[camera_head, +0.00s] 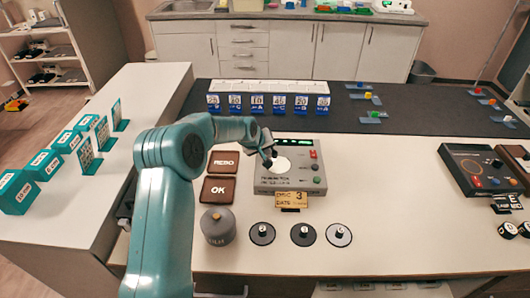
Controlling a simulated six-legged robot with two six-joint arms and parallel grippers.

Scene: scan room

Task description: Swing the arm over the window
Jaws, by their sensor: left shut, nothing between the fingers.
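A grey instrument (315,182) sits on the white bench in the middle, with a green-lit display at its back edge and red and green buttons on its right. A pale round area (301,166) on its top may be the window. My left gripper (270,160) is shut and empty at the left edge of this area, over the instrument; I cannot tell whether it touches. My gripper and wrist hide the instrument's back left part. I cannot make out the instrument's own swing arm. My right gripper is not in view.
A sign reading DISC 3 (291,201) stands before the instrument. Brown REDO (223,162) and OK (218,190) plates lie left. A dark console (480,170) is far right; the bench between is clear.

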